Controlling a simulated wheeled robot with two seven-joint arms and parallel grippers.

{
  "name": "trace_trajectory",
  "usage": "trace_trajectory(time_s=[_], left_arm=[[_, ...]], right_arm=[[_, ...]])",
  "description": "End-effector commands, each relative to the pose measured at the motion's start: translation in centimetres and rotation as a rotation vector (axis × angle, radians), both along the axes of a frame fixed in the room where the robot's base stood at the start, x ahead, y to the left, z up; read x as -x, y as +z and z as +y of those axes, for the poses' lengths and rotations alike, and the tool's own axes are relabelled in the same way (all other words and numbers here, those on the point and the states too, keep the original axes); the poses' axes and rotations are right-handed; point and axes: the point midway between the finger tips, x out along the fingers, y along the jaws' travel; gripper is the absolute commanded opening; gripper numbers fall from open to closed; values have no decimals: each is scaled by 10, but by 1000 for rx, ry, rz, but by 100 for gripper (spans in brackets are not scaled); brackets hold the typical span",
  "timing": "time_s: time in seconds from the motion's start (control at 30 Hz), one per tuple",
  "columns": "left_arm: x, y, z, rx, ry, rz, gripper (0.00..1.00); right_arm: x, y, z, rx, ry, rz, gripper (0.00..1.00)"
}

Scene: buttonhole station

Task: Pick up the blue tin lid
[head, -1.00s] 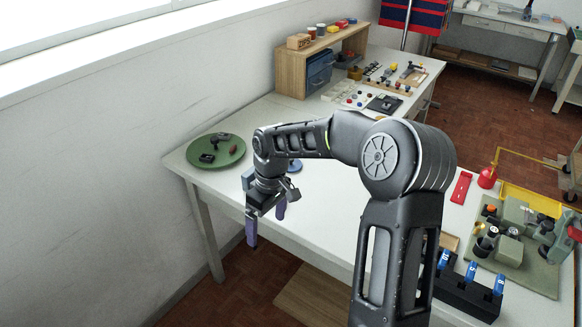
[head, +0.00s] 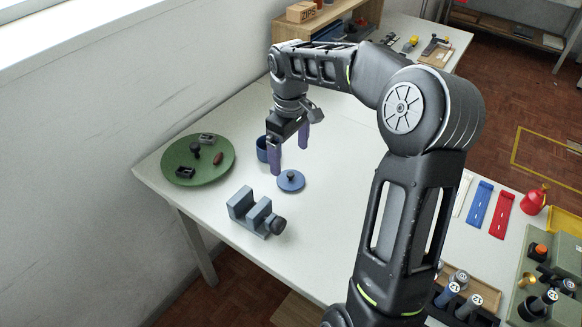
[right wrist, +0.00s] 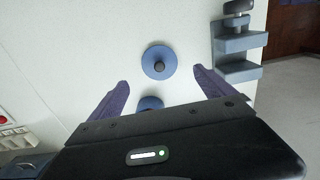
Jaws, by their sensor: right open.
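The blue tin lid (head: 291,181) is a round disc with a small dark knob, lying flat on the white table. In the right wrist view, the lid (right wrist: 157,56) is just beyond the fingertips, roughly centred between them. My right gripper (head: 289,157) points down with its purple fingers apart and empty, above the table and near the lid. A blue tin (head: 262,148) stands behind the fingers, partly hidden. It shows in the right wrist view (right wrist: 150,102), partly covered by the gripper body. My left gripper is not in view.
A grey-blue vise (head: 243,204) stands in front of the lid, near the table edge. A green round tray (head: 208,174) with small parts lies to the left. A blue strip (head: 479,205) and a red strip (head: 502,215) lie to the right. The table between tray and lid is clear.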

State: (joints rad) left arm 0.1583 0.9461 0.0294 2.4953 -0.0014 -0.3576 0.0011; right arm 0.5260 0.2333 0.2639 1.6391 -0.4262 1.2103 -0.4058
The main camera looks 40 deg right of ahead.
Motion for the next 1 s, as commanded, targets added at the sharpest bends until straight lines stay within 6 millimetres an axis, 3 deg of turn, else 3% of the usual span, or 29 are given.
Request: trace_trajectory(time_s=[0.27, 0.5, 0.87, 1.0], left_arm=[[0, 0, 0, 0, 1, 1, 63], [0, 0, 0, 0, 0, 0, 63], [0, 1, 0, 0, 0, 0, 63], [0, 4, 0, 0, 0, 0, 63]], right_arm=[[0, -3, 0, -1, 0, 1, 93], [0, -25, 0, -1, 1, 1, 93], [0, -29, 0, -1, 0, 1, 93], [1, -44, -2, -2, 0, 4, 93]])
